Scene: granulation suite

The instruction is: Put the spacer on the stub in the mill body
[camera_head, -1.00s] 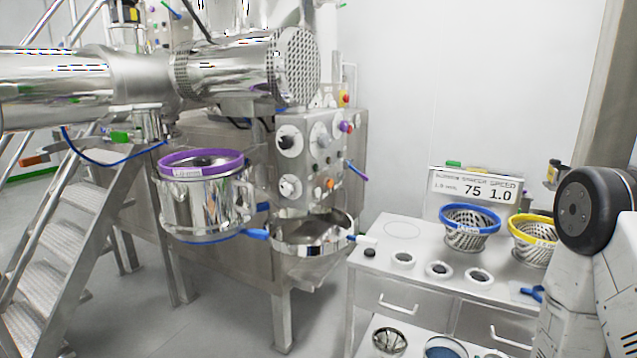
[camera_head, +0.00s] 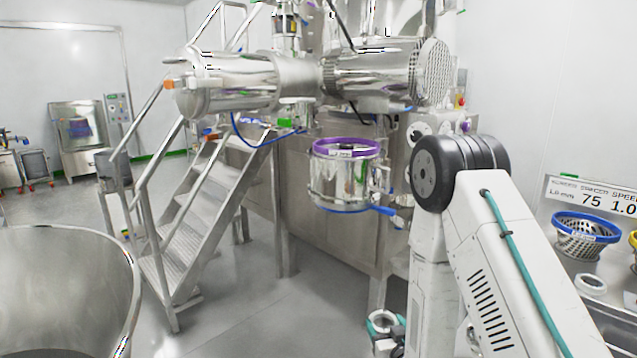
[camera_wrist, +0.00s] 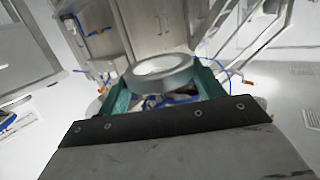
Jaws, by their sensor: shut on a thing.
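My gripper (camera_head: 385,328) is low in the head view, in front of the machine's legs. It is shut on a pale grey ring, the spacer (camera_head: 379,316). In the wrist view the spacer (camera_wrist: 165,83) sits between the two teal fingers, its round opening facing up. A shiny steel drum with a purple top ring, seemingly the mill body (camera_head: 340,182), hangs on the machine above and left of my gripper. The spacer is well apart from it and lower. The stub inside cannot be made out.
A bench at the right holds a blue-rimmed basket (camera_head: 585,236), a white ring (camera_head: 590,284) and a sign (camera_head: 597,196). Steel stairs (camera_head: 215,195) stand left of the drum. A large steel bowl (camera_head: 60,290) is at the lower left. The floor between is clear.

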